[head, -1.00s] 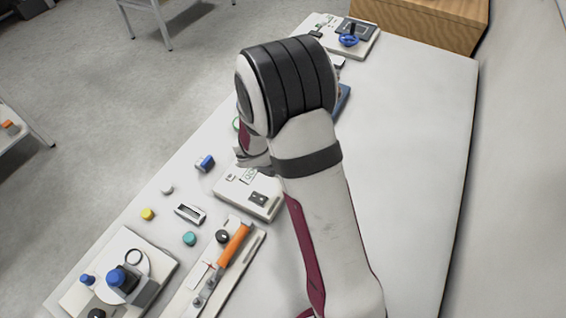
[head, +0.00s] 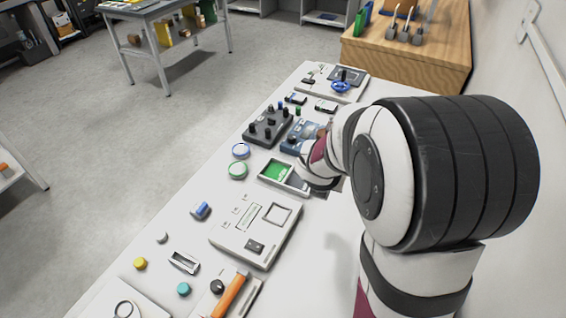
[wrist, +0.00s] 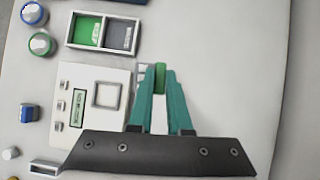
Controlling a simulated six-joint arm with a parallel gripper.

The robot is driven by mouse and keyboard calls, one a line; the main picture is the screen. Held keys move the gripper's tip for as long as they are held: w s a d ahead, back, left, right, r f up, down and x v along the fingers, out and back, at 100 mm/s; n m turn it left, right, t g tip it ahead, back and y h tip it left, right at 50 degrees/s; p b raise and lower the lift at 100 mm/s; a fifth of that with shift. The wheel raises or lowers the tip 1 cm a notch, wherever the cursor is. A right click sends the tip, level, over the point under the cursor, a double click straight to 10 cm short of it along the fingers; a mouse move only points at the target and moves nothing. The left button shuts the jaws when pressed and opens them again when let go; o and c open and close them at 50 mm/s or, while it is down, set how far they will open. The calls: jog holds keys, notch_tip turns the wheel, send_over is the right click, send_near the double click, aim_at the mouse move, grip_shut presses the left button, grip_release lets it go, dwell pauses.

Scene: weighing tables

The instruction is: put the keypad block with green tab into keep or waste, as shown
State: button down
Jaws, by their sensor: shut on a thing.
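My gripper (wrist: 160,95) is shut in the wrist view, its teal fingers close together. A small green piece (wrist: 160,76) shows at the fingertips, taken as the tab of the keypad block; the rest of the block is hidden. A two-part tray (wrist: 103,47) with a green and a dark grey compartment lies ahead and to the left of the fingers. It also shows in the head view (head: 263,181), its right end close to my wrist. A white instrument panel (wrist: 122,78) has a square recess and a small greenish display with unreadable marks. In the head view my fingers are hidden.
The panel (head: 226,236) stands nearer than the tray in the head view. Two round green- and blue-rimmed pots (head: 237,170) sit left of the tray. A dark knobbed box (head: 268,127) and a blue unit (head: 300,135) stand beyond. The table's right side looks bare.

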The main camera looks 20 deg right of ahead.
jog(key=w+d+f+n+t+y, duration=0.15)
jog(key=w+d+n, duration=0.25)
jog(key=w, duration=0.9)
jog(key=shift+y, duration=0.25)
jog(key=w+a+f, duration=0.2)
jog(key=a, duration=0.1)
jog(key=w+a+f, duration=0.2)
jog(key=w, duration=0.1)
jog(key=w+a+f, duration=0.2)
jog(key=a+f, duration=0.1)
jog(key=shift+w+a+f, duration=0.1)
jog(key=shift+w+a, duration=0.05)
jog(key=shift+a, duration=0.15)
jog(key=shift+g, duration=0.25)
notch_tip(320, 180, down, 4)
jog(key=shift+w+a, duration=0.1)
jog(key=shift+f, duration=0.15)
jog(key=c, duration=0.9)
grip_release()
jog(key=shift+o, duration=0.2)
